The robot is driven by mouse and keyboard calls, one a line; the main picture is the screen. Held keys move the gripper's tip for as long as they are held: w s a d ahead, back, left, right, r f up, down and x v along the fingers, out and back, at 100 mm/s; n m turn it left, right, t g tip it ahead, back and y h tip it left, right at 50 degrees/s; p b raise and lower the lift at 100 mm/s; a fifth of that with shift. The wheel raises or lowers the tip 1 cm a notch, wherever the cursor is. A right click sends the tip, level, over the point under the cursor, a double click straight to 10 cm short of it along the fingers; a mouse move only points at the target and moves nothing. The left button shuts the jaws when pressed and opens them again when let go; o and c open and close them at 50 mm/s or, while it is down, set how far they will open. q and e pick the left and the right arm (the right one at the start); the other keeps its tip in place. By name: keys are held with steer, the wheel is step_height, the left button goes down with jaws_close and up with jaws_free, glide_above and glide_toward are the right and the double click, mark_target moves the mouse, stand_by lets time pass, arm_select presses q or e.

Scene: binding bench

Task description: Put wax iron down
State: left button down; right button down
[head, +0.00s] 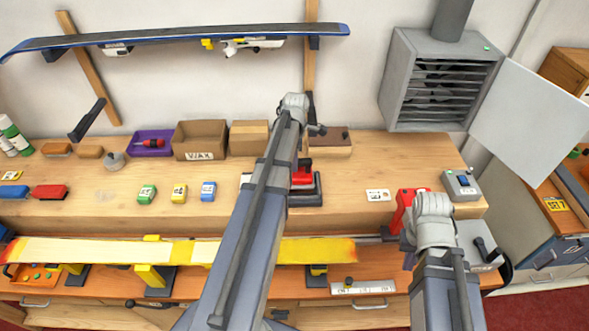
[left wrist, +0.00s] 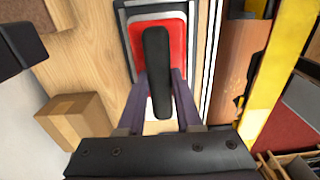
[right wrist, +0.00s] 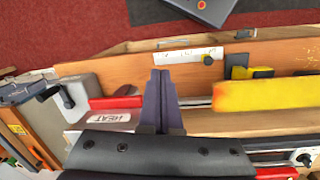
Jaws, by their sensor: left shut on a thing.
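The wax iron is a red block with a black handle. It shows in the left wrist view (left wrist: 174,44) and, partly behind my arm, in the head view (head: 302,178). My left gripper (left wrist: 162,98) is shut on it, with the fingers on both sides of the handle. The iron is over a grey and black pad (left wrist: 124,35), which also shows in the head view (head: 309,200). I cannot tell whether the iron touches the pad. My right gripper (right wrist: 161,72) is shut and empty above the front of the bench.
A yellow ski (head: 110,251) lies along the bench front. The WAX box (head: 200,140) and other boxes stand behind. A grey vented cabinet (head: 400,80) has its door open at right.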

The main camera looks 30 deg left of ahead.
arm_select(q)
steer(key=shift+f+b, duration=0.8)
steer(key=shift+f, duration=0.45)
steer(key=shift+f+b, duration=0.45)
steer(key=c, duration=0.6)
jaws_free()
steer(key=shift+r, duration=0.1)
step_height(320, 180, up, 13)
steer(key=p, duration=1.3)
steer(key=shift+d, duration=0.1)
steer(key=shift+d, duration=0.1)
